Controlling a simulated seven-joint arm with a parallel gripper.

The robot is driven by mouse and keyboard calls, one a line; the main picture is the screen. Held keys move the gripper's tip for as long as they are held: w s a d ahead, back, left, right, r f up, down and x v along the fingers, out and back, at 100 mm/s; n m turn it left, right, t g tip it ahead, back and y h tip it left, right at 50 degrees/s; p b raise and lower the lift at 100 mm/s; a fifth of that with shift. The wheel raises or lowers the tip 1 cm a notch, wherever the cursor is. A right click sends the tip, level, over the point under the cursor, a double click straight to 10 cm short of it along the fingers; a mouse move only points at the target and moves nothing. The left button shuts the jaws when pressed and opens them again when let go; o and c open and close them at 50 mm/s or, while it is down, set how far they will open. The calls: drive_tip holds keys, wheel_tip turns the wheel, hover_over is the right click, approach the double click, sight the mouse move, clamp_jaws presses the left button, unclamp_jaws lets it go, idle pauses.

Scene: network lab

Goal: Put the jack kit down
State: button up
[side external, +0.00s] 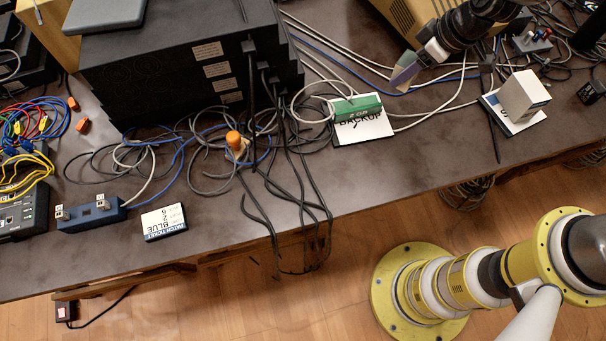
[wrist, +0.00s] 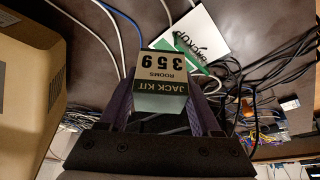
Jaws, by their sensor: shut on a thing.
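The jack kit (wrist: 166,66) is a small box with a pale label reading "JACK KIT ROOMS 359" and a dark band. In the wrist view my gripper (wrist: 165,100) is shut on it, with a purple finger on each side. In the side view my gripper (side external: 405,76) is at the upper right, over the back part of the table. The kit is small and partly hidden by the fingers there. I cannot tell its exact height above the table.
A green box (side external: 357,105) sits on a white "BACKUP" card (side external: 364,130), left of my gripper. A white box (side external: 523,95) stands on another card at right. A beige case (wrist: 30,85) is close by.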

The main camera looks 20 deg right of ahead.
drive_tip(key=s+a+r+n+g+y, duration=0.1)
drive_tip(key=s+a+n+g, duration=0.1)
drive_tip(key=s+a+n, duration=0.6)
drive_tip(key=s+a+r+n+g+y, duration=0.15)
drive_tip(key=s+a, duration=0.45)
drive_tip(key=s, duration=0.6)
drive_tip(key=shift+n+h, duration=0.35)
drive_tip(key=shift+n, duration=0.1)
drive_tip(key=w+a+f, duration=0.6)
drive_tip(key=a, duration=0.1)
drive_tip(key=w+a+f, duration=0.2)
drive_tip(key=a+f, duration=0.1)
drive_tip(key=f, duration=0.1)
drive_tip(key=shift+w+a, duration=0.35)
drive_tip(key=shift+w, duration=0.05)
drive_tip(key=shift+f, duration=1.7)
drive_tip(key=shift+f, duration=0.15)
drive_tip(key=o, duration=1.5)
drive_tip(key=shift+c, duration=0.2)
